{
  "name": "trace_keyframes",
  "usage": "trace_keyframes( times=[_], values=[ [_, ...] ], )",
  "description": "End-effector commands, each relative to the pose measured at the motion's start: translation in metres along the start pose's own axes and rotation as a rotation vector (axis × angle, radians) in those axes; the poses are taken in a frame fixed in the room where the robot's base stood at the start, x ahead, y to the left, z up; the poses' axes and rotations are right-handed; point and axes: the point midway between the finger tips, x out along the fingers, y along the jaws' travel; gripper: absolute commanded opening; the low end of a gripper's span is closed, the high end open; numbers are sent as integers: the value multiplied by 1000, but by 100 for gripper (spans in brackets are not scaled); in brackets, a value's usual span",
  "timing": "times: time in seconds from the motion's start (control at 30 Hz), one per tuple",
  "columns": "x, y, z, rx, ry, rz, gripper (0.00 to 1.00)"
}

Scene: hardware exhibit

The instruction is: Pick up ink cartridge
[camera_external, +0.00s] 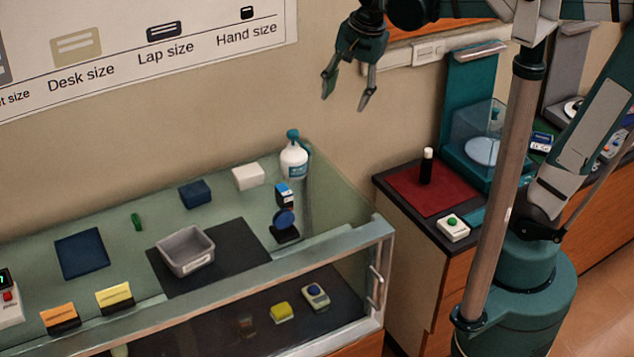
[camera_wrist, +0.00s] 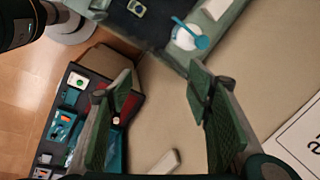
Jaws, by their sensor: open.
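My gripper (camera_external: 346,96) is open and empty, high in front of the wall in the external view. Its two spread green-padded fingers also show in the wrist view (camera_wrist: 160,92), with nothing between them. A small upright block (camera_external: 284,194) with black, blue and white faces stands on the glass display case, right of its middle. It may be the ink cartridge, but it is too small to be sure. My gripper is well above it and apart from it. I cannot make the block out in the wrist view.
On the glass case (camera_external: 225,212) are a white bottle (camera_external: 293,158), a grey bin (camera_external: 185,250), a blue disc on a black stand (camera_external: 284,226) and several small blocks. The side counter holds a black cylinder (camera_external: 426,166) on a red mat (camera_external: 405,192) and a green-button box (camera_external: 453,228).

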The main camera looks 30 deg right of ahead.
Motion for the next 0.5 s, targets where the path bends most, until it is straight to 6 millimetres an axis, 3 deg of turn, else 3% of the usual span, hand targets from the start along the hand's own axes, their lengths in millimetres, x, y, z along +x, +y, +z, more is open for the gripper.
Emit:
trace_keyframes(
  times=[0.2, 0.5],
  values=[
    [11, -34, 44, 175, -20, 70, 50],
    [28, -68, 106, 416, -7, 167, 50]
  ],
)
